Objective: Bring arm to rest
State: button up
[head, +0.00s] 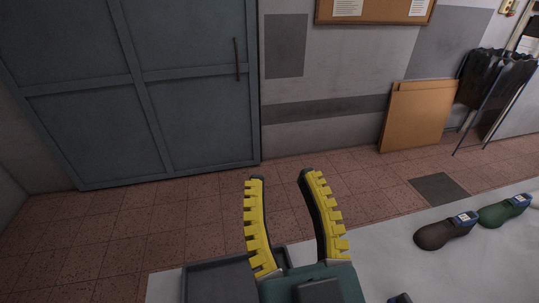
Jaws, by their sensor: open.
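My gripper (280,176) shows in the head view at the bottom middle, with two yellow toothed fingers on a dark green body. The fingers are apart and nothing is between them. The gripper is in front of a grey tray (196,284) and hides part of it. The rest of my arm is out of view.
A white table (381,247) spans the bottom right. A brown shoe last (436,237) and a green shoe last (497,214) stand on it at the right. A dark object (400,299) is cut off at the bottom edge. Tiled floor, a grey door (180,90) and leaning cardboard (417,115) lie beyond.

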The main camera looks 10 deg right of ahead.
notch_tip(320, 180, up, 28)
jog(key=p, duration=2.7)
